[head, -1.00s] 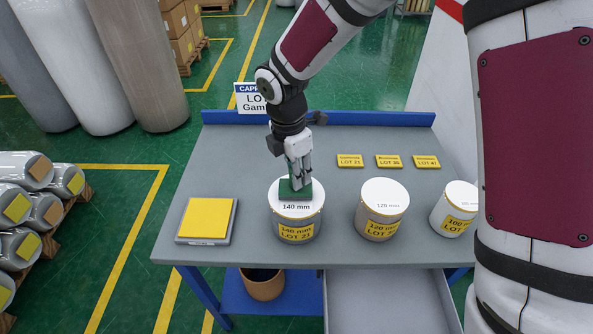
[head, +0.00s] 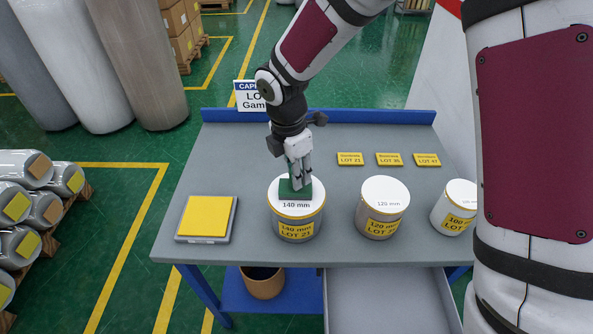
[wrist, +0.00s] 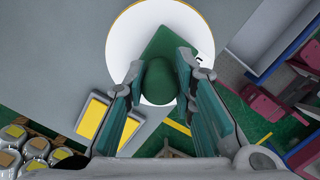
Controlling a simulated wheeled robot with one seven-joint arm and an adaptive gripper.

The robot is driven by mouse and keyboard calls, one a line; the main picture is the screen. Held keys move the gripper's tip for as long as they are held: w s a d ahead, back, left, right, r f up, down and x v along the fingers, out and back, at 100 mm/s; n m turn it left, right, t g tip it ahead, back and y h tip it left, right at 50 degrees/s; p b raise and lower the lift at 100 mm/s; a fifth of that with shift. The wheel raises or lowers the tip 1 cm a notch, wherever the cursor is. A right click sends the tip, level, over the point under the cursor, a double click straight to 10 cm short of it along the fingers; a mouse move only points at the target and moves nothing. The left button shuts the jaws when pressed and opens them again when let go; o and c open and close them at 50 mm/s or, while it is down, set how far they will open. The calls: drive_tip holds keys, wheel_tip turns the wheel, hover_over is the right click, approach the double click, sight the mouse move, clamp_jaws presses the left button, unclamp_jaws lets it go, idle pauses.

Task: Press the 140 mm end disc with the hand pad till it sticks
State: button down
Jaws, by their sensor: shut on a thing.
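The 140 mm end disc (head: 303,209) is white and lies on top of the roll labelled 140 mm, LOT 23 (head: 296,231). The hand pad (head: 287,190) is green and sits on the disc, a little left of its middle. My gripper (head: 297,172) points down over the disc and is shut on the pad. In the wrist view the fingers (wrist: 160,85) close on the pad's rounded green knob (wrist: 158,78), and the pad's flat base (wrist: 168,45) lies against the white disc (wrist: 135,30). The gripper and pad hide part of the disc.
A 120 mm roll (head: 382,209) and a 100 mm roll (head: 456,208) stand to the right. A yellow pad in a grey tray (head: 178,238) lies left. Yellow lot tags (head: 390,159) lie behind. The grey tabletop (head: 240,165) is otherwise mostly clear, with a blue back rail (head: 395,117).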

idle(0.6)
drive_tip(key=shift+r+p, duration=1.2)
drive_tip(key=shift+r, duration=2.25)
